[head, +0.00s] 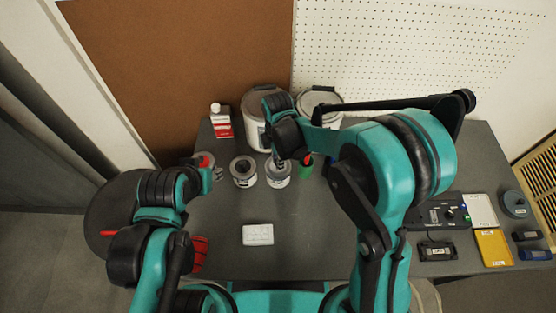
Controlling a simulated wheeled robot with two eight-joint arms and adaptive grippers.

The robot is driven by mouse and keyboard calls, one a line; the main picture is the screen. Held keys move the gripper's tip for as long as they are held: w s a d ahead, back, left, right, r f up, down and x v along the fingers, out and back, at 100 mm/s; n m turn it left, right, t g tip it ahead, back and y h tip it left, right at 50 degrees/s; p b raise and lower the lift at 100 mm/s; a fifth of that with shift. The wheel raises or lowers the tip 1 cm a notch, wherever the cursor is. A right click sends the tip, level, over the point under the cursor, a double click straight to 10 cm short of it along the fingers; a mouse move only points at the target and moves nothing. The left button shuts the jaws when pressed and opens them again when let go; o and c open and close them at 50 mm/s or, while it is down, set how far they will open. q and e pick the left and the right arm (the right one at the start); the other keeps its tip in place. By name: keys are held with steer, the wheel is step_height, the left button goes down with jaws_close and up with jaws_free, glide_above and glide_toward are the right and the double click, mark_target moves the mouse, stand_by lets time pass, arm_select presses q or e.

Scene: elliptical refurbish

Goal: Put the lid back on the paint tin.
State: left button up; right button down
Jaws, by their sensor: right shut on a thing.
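Two small grey-and-white tins stand side by side on the dark table, a left tin (243,172) and a right tin (278,174). I cannot tell for sure which is the paint tin. My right gripper (279,158) points down over the right tin. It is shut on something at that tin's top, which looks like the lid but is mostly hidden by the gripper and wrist. I cannot tell whether the lid is seated or just above the rim. My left gripper (197,172) is at the table's left side, apart from the tins; its fingers are too hidden to read.
Two large white buckets (253,133) stand behind the tins. A red-and-white bottle (221,121) is back left, a green item (305,167) right of the tins. A white block (257,234) lies in front. Boxes and a yellow tray (493,248) lie right.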

steer(key=c, duration=0.9)
jaws_free()
steer(key=shift+o, duration=0.2)
steer(key=shift+r, duration=0.15)
steer(key=shift+r+p, duration=2.5)
steer(key=shift+r, duration=0.9)
jaws_close()
